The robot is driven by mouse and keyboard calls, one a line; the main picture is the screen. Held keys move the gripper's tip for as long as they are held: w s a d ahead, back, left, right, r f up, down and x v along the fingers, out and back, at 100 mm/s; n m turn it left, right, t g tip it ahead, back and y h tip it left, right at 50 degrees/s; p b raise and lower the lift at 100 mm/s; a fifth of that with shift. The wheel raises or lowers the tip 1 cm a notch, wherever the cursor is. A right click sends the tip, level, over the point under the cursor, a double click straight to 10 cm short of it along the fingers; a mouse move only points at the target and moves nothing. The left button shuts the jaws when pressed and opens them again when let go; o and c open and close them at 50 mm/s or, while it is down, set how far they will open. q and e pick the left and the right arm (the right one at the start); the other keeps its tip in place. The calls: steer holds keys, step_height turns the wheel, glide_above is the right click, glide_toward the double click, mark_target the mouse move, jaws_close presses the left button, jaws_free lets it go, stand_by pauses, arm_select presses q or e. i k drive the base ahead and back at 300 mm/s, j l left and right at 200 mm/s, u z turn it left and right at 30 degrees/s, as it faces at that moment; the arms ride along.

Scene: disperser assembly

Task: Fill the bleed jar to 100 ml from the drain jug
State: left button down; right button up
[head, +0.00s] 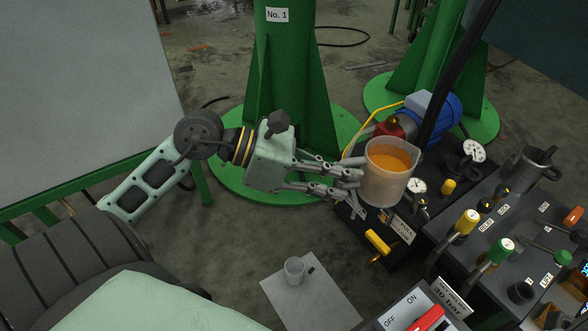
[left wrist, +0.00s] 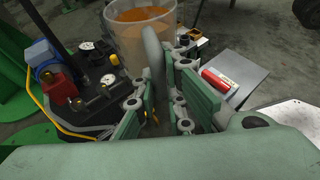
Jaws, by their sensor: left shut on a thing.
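The drain jug (head: 388,182) is a clear, cup-shaped vessel with orange liquid inside, and it looks about upright. My left gripper (head: 350,180) is shut on its handle, from the jug's left side. In the left wrist view the jug (left wrist: 140,42) is at the top, with its grey handle (left wrist: 154,62) between my green fingers. The jug appears over the black pump unit; its height above it is unclear. A small clear jar (head: 294,272), likely the bleed jar, stands on a pale grey sheet lower in the head view. No orange liquid shows in it. My right gripper is not in view.
The pump unit carries a blue motor (head: 438,108), gauges (head: 474,151) and a yellow handle (head: 378,241). A dark panel (head: 500,215) with yellow and green knobs lies to the right. A green column (head: 285,70) stands behind. The sheet (head: 322,298) is mostly bare.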

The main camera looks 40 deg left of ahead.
mark_target(295, 266)
steer(key=k+j+z, duration=0.15)
steer(key=j, duration=0.25)
steer(key=k+j+z, duration=0.15)
steer(key=j, duration=0.25)
steer(key=k+j+z, duration=0.15)
steer(key=j, duration=0.2)
steer(key=k+j+z, duration=0.15)
steer(key=j, duration=0.25)
